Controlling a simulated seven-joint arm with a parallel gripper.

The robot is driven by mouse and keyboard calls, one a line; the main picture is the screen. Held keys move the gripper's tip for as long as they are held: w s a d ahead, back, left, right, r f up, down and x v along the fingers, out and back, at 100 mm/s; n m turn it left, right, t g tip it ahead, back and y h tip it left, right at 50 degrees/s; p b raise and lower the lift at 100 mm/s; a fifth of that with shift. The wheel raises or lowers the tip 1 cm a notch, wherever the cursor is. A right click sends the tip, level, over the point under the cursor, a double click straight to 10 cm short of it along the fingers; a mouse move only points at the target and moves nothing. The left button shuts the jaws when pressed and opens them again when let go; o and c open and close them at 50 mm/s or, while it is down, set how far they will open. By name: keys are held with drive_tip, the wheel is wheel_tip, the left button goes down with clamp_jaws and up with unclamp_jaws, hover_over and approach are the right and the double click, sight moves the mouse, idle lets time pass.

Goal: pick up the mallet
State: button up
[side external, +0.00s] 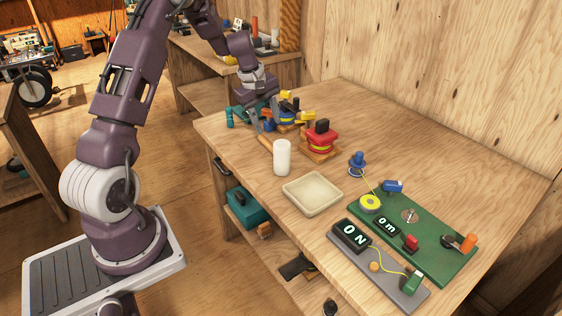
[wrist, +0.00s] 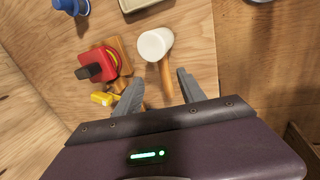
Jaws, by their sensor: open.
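The mallet has a white head (wrist: 155,43) and a wooden handle (wrist: 166,80). In the wrist view the head lies beyond my fingertips and the handle runs back between my two fingers. In the side view the white head (side external: 282,158) shows on the table near its left edge, and most of the handle is hidden. My gripper (wrist: 159,88) is open, with its fingers on either side of the handle and no visible contact. In the side view my gripper (side external: 275,132) is low over the table behind the head, partly lost among other objects.
A red and black item on a wooden block (side external: 320,140) stands close right of the mallet; it also shows in the wrist view (wrist: 98,65). A shallow cream tray (side external: 313,193) is in front. A green board (side external: 440,243) with parts lies farther right. The table's back right is clear.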

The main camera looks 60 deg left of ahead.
sight(275, 151)
drive_tip(key=x, duration=1.2)
drive_tip(key=shift+s+f, duration=0.25)
drive_tip(key=shift+f, duration=0.15)
drive_tip(key=shift+a+r, duration=0.1)
clamp_jaws()
